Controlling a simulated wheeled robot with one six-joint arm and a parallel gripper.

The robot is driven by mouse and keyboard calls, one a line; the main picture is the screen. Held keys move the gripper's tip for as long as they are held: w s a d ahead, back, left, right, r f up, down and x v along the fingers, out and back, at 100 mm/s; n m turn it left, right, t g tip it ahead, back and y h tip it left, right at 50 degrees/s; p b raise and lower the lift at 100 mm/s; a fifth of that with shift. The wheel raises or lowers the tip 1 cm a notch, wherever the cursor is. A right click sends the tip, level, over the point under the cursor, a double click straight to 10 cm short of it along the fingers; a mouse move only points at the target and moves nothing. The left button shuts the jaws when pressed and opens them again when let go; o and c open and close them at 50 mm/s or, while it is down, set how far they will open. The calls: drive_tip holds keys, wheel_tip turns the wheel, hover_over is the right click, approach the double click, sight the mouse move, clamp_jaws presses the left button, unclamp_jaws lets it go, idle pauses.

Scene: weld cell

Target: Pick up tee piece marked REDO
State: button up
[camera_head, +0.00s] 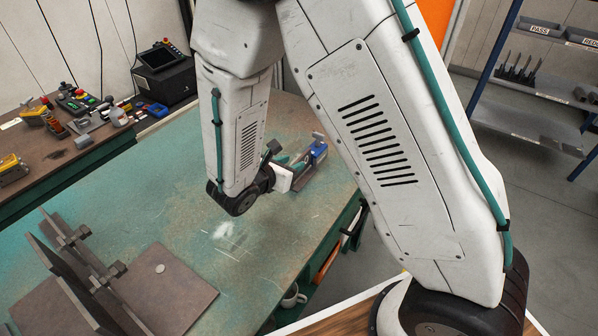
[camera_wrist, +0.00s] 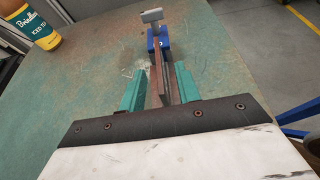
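A brown steel tee piece (camera_wrist: 157,82) lies on the worn green tabletop, its thin upright plate pointing away from my wrist. A blue block (camera_wrist: 160,40) with a grey top part sits at its far end; I cannot tell whether they are joined. No REDO mark is legible. My gripper (camera_wrist: 162,70) is open, with one teal finger on each side of the upright plate and visible gaps between. In the head view my gripper (camera_head: 292,166) is low over the table near the blue block (camera_head: 317,151); my arm hides part of this area.
A brown steel fixture with upright plates (camera_head: 90,270) stands at the lower left. An iced tea bottle (camera_wrist: 33,25) stands at the table's far left in the wrist view. A shelf (camera_head: 535,125) with bins is at the right. The tabletop centre is mostly clear.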

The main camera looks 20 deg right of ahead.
sight(298, 160)
drive_tip(key=x, duration=0.5)
drive_tip(key=shift+w+d+f, duration=0.2)
drive_tip(key=shift+f, duration=0.05)
clamp_jaws()
idle(1.2)
